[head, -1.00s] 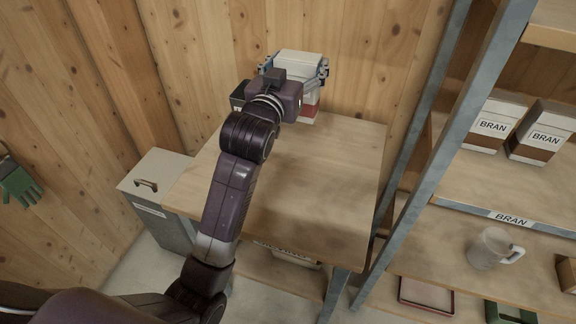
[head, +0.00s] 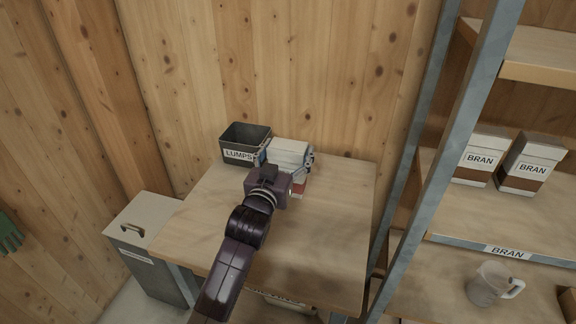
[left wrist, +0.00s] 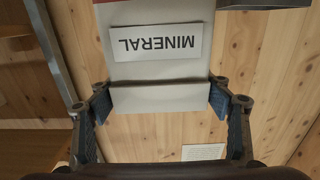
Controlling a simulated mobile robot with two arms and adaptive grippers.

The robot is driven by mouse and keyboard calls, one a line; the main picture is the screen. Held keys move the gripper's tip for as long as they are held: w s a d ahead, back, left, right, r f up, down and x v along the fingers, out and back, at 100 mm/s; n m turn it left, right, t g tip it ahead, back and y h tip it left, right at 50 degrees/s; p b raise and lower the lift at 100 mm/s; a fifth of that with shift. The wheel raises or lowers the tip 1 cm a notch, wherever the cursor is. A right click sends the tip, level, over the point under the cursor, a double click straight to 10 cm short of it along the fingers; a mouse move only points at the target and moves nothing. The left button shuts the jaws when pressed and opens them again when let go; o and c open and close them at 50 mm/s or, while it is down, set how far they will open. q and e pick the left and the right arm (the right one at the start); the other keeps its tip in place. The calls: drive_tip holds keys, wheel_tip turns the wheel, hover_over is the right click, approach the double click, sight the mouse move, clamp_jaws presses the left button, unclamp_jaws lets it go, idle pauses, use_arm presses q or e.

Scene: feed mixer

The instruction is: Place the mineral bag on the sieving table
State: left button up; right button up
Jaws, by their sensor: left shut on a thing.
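The mineral bag (head: 289,150) is white with a red lower band, upright at the back of the sieving table (head: 325,228). In the left wrist view the bag (left wrist: 155,75) shows its MINERAL label upside down. My left gripper (head: 286,159) is shut on the bag, one finger on each side near its top. The bag's base is partly hidden by the gripper and wrist; I cannot tell whether it touches the tabletop. My right gripper is not in view.
A dark LUMPS bin (head: 246,140) stands on the table just left of the bag. A wooden wall (head: 280,60) rises behind. A metal-framed shelf with BRAN boxes (head: 481,158) and a jug (head: 492,284) is on the right. A grey lidded bin (head: 150,240) stands at left. The table's front and right are bare.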

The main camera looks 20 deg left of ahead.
sight(285, 170)
use_arm(q)
drive_tip(key=shift+f, duration=2.15)
drive_tip(key=o, duration=1.7)
drive_tip(key=shift+f, duration=0.3)
drive_tip(key=shift+c, duration=0.2)
drive_tip(key=o, duration=0.4)
drive_tip(key=shift+s, duration=0.1)
drive_tip(key=shift+r, duration=0.15)
drive_tip(key=s+b, duration=0.1)
drive_tip(key=s, duration=1.1)
drive_tip(key=shift+a, duration=0.2)
